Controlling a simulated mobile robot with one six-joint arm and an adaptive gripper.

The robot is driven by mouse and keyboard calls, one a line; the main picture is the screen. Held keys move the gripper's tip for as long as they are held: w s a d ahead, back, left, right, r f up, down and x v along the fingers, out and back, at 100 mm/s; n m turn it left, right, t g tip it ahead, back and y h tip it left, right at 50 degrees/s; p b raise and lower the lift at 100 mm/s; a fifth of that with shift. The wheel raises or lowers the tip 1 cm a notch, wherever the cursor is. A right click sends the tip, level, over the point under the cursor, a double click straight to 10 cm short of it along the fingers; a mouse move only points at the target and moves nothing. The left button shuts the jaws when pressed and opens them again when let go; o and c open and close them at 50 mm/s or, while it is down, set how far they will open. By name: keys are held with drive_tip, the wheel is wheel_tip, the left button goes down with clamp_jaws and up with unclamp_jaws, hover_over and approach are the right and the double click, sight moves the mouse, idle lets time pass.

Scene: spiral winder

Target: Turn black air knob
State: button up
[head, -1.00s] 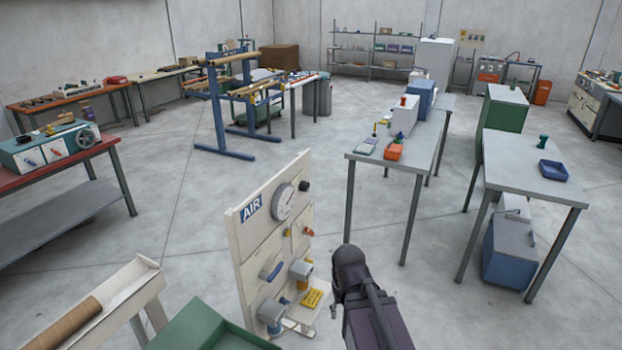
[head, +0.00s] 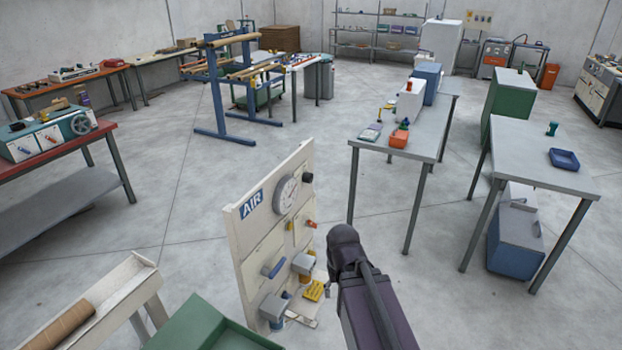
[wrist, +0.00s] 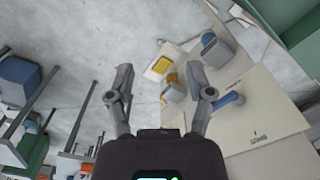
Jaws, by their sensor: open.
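The black air knob (head: 308,178) sits at the upper right edge of the pale AIR panel (head: 230,222), just right of the round gauge (head: 286,195). I cannot make out the knob in the wrist view. My gripper (wrist: 160,76) is open and empty in the wrist view, with its two fingers spread apart. The panel (wrist: 270,105) fills the right of that view, rotated, with its blue handle (wrist: 229,101) just right of the right finger. In the head view my dark arm stands right of the panel, lower than the knob; the fingertips are hidden there.
A red knob (head: 311,225), grey filter units and a yellow piece (head: 314,291) stick out from the panel. A green tray (head: 205,325) stands in front of it. A grey table (head: 425,135) is behind at right. Open floor lies behind the panel.

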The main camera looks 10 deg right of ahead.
drive_tip(key=shift+o, duration=0.3)
drive_tip(key=shift+w+a+f, duration=0.1)
drive_tip(key=shift+w+f, duration=0.1)
drive_tip(key=shift+w, duration=0.3)
drive_tip(key=n+t+y+b, duration=1.1)
drive_tip(key=y+b, duration=0.1)
drive_tip(key=y, duration=0.3)
approach(311, 179)
drive_tip(key=v, duration=0.3)
drive_tip(key=shift+w+r, duration=0.15)
drive_tip(key=shift+r, duration=0.2)
drive_tip(key=x, duration=1.3)
drive_tip(key=shift+w+a+f, duration=0.2)
drive_tip(key=shift+a+f, duration=0.1)
drive_tip(key=shift+f, duration=0.05)
